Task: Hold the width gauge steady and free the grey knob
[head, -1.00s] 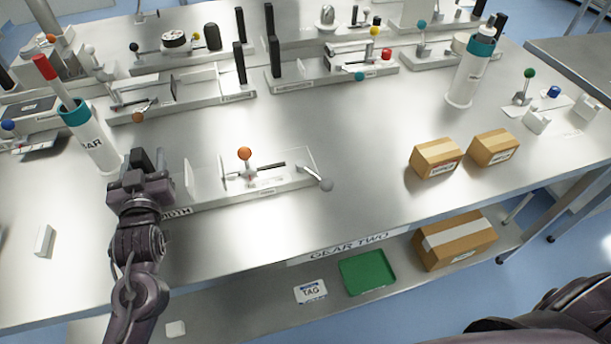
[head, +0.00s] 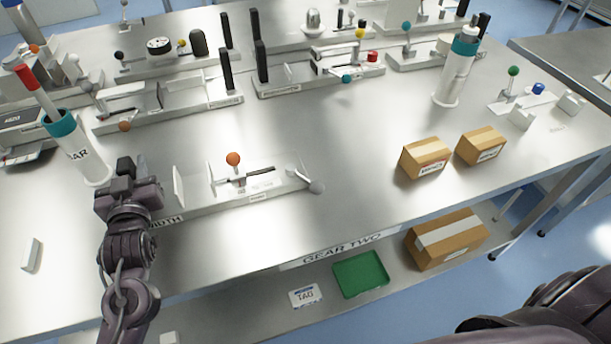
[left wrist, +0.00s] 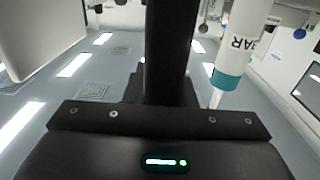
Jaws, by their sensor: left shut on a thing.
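The width gauge (head: 235,205) is a long pale fixture with "WIDTH" on its front, near the front of the steel table. It carries an orange ball knob (head: 233,158) in the middle. The grey knob (head: 317,187) is on a short arm at its right end. My left gripper (head: 127,178) is at the gauge's left end, shut on what seems to be its black upright handle; the fingers mostly hide the grip. In the left wrist view a black upright bar (left wrist: 167,50) rises before the gripper. My right gripper is out of view.
A white cylinder with a teal band (head: 75,150) stands close behind my left gripper. Two cardboard boxes (head: 425,160) are to the right. Other gauges (head: 165,100) line the back. A green tray (head: 361,273) is on the lower shelf. The table between gauge and boxes is clear.

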